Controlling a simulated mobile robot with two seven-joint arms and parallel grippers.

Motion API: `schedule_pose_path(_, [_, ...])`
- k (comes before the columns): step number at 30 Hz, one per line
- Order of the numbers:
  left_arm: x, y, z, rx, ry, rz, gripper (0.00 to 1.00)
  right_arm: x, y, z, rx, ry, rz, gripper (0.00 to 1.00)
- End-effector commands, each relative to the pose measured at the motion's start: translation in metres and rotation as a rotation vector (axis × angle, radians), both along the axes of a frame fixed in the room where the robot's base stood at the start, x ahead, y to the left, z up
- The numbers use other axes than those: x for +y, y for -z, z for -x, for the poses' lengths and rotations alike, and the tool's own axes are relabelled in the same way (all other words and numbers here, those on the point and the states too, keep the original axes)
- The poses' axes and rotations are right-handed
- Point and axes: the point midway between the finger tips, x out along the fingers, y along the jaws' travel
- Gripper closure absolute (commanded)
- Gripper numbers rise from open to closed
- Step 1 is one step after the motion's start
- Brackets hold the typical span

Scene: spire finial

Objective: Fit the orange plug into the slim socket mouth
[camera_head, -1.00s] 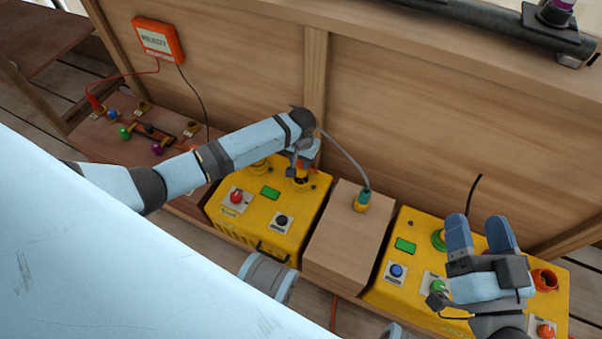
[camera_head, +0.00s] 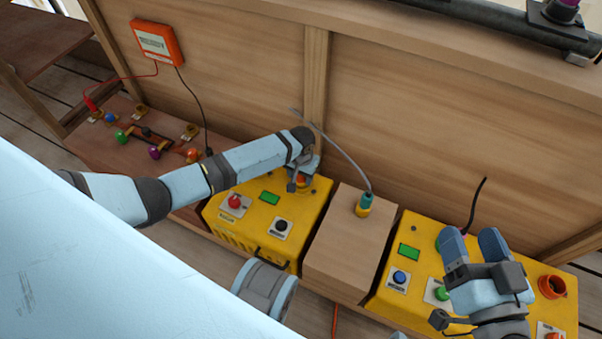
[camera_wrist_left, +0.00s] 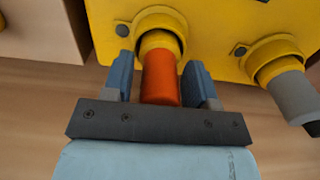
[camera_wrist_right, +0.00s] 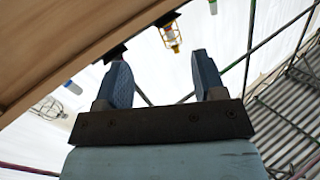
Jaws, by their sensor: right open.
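The orange plug (camera_wrist_left: 161,78) stands with its front end inside a yellow ring-shaped socket mouth (camera_wrist_left: 158,19) on the left yellow box; how deep is hidden. My left gripper (camera_head: 303,178) is at that socket. In the left wrist view its two fingers (camera_wrist_left: 160,75) stand either side of the plug, with a visible gap on the left side and little or none on the right. It looks open around the plug. My right gripper (camera_head: 473,243) is open and empty over the right yellow box (camera_head: 409,235); its fingers also show in the right wrist view (camera_wrist_right: 163,80).
A second ring socket (camera_wrist_left: 277,55) holds a grey plug (camera_wrist_left: 294,97) beside the orange one. A wooden block (camera_head: 345,240) with a cabled yellow-green connector (camera_head: 364,205) stands between the boxes. A wooden wall (camera_head: 430,130) rises behind. An orange socket (camera_head: 551,286) is at the right.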

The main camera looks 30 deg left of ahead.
Motion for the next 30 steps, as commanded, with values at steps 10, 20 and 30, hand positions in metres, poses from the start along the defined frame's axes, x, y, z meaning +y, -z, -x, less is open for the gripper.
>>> schedule_pose_path(10, [0.000,-0.002,0.000,-0.001,0.000,0.000,0.40,0.000,0.002,0.000,0.002,0.000,0.001,0.36])
schedule_pose_path(20, [0.000,-0.064,0.000,-0.001,0.000,0.001,0.40,-0.003,-0.044,0.000,-0.103,0.038,-0.059,0.36])
schedule_pose_path(30, [0.000,-0.117,0.000,0.000,0.001,0.001,0.40,-0.006,-0.076,0.003,-0.208,0.070,-0.111,0.36])
